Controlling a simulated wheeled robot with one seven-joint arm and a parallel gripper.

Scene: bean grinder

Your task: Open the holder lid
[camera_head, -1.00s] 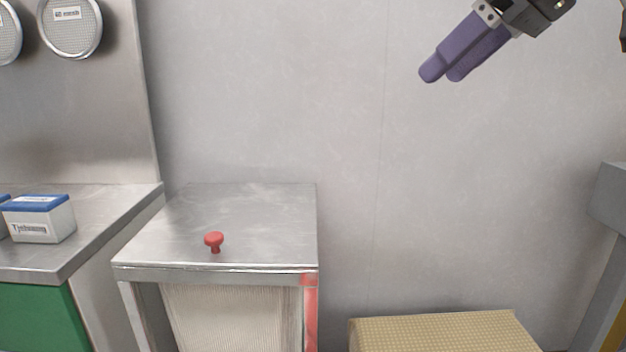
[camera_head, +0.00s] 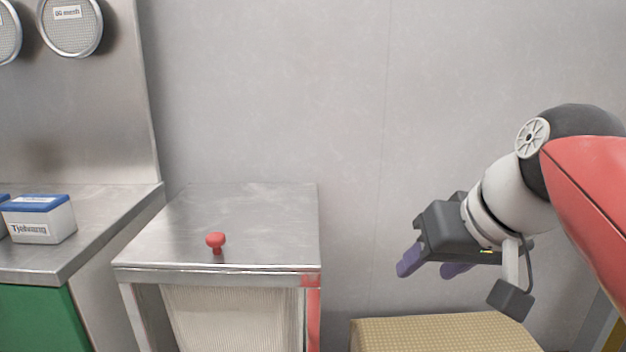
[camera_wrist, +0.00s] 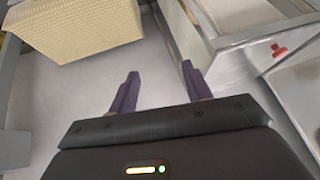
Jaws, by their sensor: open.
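The holder is a metal cabinet with a flat steel lid (camera_head: 255,215), which lies closed on top. A red knob (camera_head: 216,242) stands on the lid near its front edge. In the wrist view the red knob (camera_wrist: 279,51) shows at the upper right, on the lid (camera_wrist: 300,85). My gripper (camera_head: 427,266) is to the right of the holder, apart from it, above the gap and the yellow box. Its purple fingers (camera_wrist: 158,82) are spread with nothing between them.
A yellow textured box (camera_head: 440,332) stands to the right of the holder. A steel counter (camera_head: 95,240) with a blue-lidded container (camera_head: 40,220) is on the left. A plain wall (camera_head: 270,100) is behind. The space above the lid is clear.

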